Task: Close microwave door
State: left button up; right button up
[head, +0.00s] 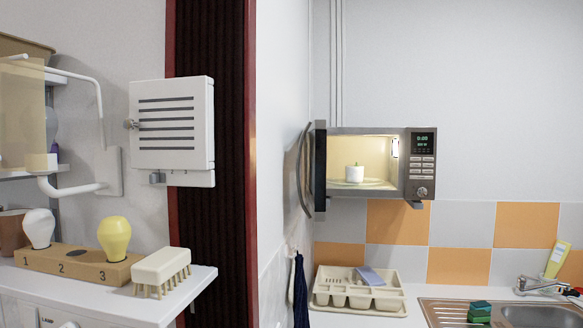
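The microwave (405,137) is mounted on the wall at the right of the head view, above a tiled strip. Its door (320,168) stands open on the left side, swung out towards me and seen nearly edge-on. A dark curved handle (304,170) is on the door's outer side. The lit inside shows a small white item (354,173) on a turntable plate. The control panel with a green display is on the right. Neither of my grippers is in view.
A wall corner and dark red-framed panel (210,200) stand left of the door. Below are a dish rack (358,301), a sink (535,316) and a green sponge (479,309). A shelf (170,310) at left holds bulbs and a brush. The space before the microwave looks clear.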

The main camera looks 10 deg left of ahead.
aim_at(315, 131)
jog(key=k+j, duration=0.55)
jog(key=j, duration=0.2)
jog(key=i+l+u, duration=0.1)
jog(key=i+l, duration=0.4)
jog(key=l, duration=0.15)
jog(key=i+l+u, duration=0.15)
jog(key=i+l, duration=0.25)
jog(key=l, duration=0.3)
jog(key=i+l+u, duration=0.25)
jog(key=i+l, duration=0.2)
jog(key=l, duration=0.25)
jog(key=i+l, duration=0.15)
jog(key=l, duration=0.25)
jog(key=u, duration=0.05)
